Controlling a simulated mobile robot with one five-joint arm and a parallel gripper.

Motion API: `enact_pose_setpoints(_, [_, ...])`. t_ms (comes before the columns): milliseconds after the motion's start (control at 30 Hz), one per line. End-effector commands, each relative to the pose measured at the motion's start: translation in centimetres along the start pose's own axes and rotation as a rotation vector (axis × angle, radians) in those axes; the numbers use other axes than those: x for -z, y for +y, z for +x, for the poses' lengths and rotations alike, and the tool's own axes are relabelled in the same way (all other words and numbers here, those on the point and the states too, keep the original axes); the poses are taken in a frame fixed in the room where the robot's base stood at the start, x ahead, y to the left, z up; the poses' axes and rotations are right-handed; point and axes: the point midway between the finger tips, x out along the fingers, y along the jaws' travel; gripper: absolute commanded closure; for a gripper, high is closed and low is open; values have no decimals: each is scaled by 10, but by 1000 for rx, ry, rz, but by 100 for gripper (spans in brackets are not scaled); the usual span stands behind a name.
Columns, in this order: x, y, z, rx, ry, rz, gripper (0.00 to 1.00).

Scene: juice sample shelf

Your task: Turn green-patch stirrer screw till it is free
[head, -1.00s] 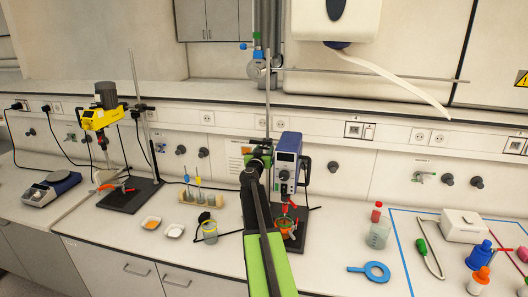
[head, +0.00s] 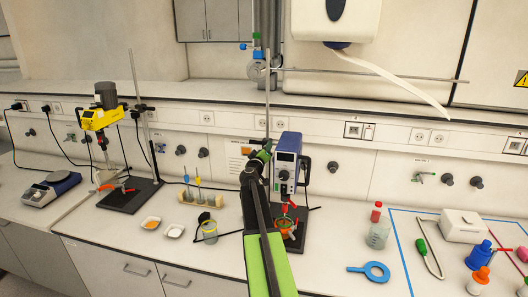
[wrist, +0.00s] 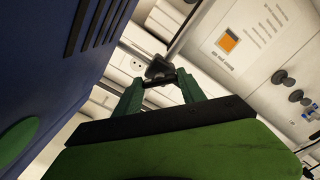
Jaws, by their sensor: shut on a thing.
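The blue stirrer (head: 288,150) hangs on an upright metal rod (head: 268,85) in the middle of the bench. In the wrist view its dark blue side (wrist: 40,55) fills the left, with a round green patch (wrist: 18,140) at the lower left. My gripper (head: 263,153) is beside the stirrer at the rod, on its left. In the wrist view my gripper (wrist: 160,84) has its two green fingers shut on a dark screw knob (wrist: 159,68) by the rod. The fingers hide part of the knob, and its thread cannot be seen.
My arm hides part of the stirrer's stand. A cup with orange contents (head: 285,226) stands below the stirrer. A yellow stirrer (head: 98,118) stands on another stand at left.

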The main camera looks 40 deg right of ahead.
Motion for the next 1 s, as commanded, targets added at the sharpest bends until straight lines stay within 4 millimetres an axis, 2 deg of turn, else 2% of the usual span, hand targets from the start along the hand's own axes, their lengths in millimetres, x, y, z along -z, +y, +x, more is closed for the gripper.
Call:
enact_pose_setpoints(300, [-1,1,0,-1,-1,-93,93])
enact_pose_setpoints(767, [-1,1,0,-1,-2,-104,93])
enact_pose_setpoints(800, [-1,1,0,-1,-2,-104,50])
enact_pose_setpoints(933, [-1,0,0,-1,-1,-103,33])
enact_pose_setpoints(1000, [-1,0,0,-1,-1,-103,31])
